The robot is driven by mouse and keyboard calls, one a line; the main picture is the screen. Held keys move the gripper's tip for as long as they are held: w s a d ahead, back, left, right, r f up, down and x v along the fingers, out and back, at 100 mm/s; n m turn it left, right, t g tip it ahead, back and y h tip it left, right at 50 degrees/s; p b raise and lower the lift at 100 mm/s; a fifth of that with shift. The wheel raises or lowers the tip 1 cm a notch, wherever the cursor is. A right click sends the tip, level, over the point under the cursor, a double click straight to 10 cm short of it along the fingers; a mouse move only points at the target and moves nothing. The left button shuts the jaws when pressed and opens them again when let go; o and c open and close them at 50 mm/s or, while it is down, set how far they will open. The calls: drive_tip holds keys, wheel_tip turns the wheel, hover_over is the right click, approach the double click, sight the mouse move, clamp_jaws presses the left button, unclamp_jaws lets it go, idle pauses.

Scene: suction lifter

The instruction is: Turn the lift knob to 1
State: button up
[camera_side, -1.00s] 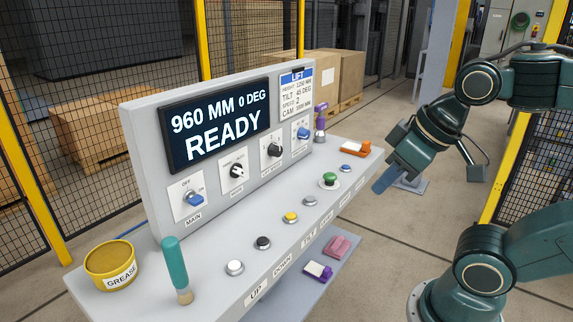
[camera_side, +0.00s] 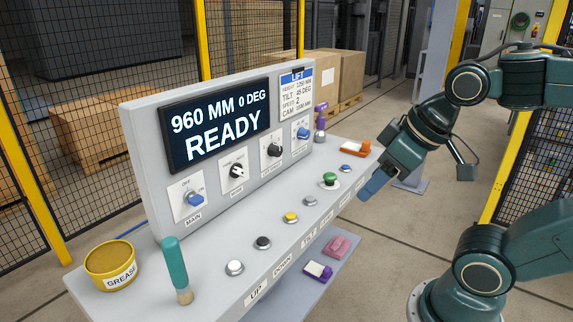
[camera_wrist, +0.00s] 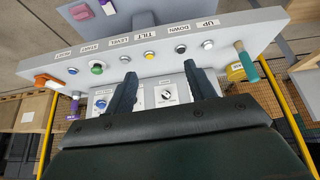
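The panel on the sloped console carries several knobs in the side view. The third from the left, a black knob (camera_side: 274,150) on a white plate with small numbers, seems to be the lift knob; its label is too small to read surely. Its pointer setting is unclear. In the wrist view it appears hidden behind the left finger. My gripper (camera_side: 371,187) is off the console's right front edge, apart from all knobs. In the wrist view my gripper (camera_wrist: 166,76) has its fingers wide apart with nothing held.
Beside it are a black-and-white knob (camera_side: 237,171), blue MAIN knob (camera_side: 194,199) and right blue knob (camera_side: 303,132). Buttons line the ledge, including a green one (camera_side: 330,179). A teal-handled tool (camera_side: 174,262), grease tub (camera_side: 111,264), purple bottle (camera_side: 320,120) and orange item (camera_side: 356,148) stand around.

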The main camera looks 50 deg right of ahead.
drive_tip(key=w+d+f+n+t, duration=0.1)
drive_tip(key=w+f+n+t, duration=0.1)
drive_tip(key=w, duration=0.7)
drive_tip(key=t, duration=0.6)
approach(280, 151)
drive_tip(key=shift+h, duration=0.3)
drive_tip(key=v, duration=0.4)
drive_tip(key=shift+s+a+r, duration=0.15)
drive_tip(key=shift+s+r, duration=0.05)
drive_tip(key=shift+r, duration=0.1)
drive_tip(key=shift+w, duration=0.1)
drive_tip(key=shift+x, duration=6.8)
drive_tip(key=shift+a+f, duration=0.1)
drive_tip(key=shift+f, duration=0.05)
drive_tip(key=c, duration=0.9)
